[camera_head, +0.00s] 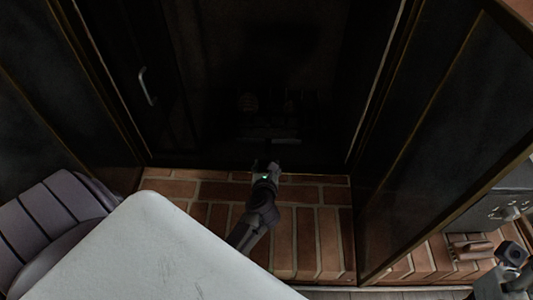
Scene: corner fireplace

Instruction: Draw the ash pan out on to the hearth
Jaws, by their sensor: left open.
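My left gripper (266,163) is open at the dark mouth of the fireplace, above the back edge of the brick hearth (317,235). Just beyond its fingers, a dim pale strip (270,140) lies low in the opening. It looks like the front of the ash pan, but the dark hides its outline. I see no clear contact between the gripper and the strip. Part of my right arm or gripper (512,257) shows at the lower right; its jaws cannot be made out.
A glazed door with a pale handle (146,86) stands at the left of the opening. Dark framed panels flank both sides. Small brown blocks (470,248) and a dark metal box (495,210) sit at the right. The hearth bricks beside my left arm are clear.

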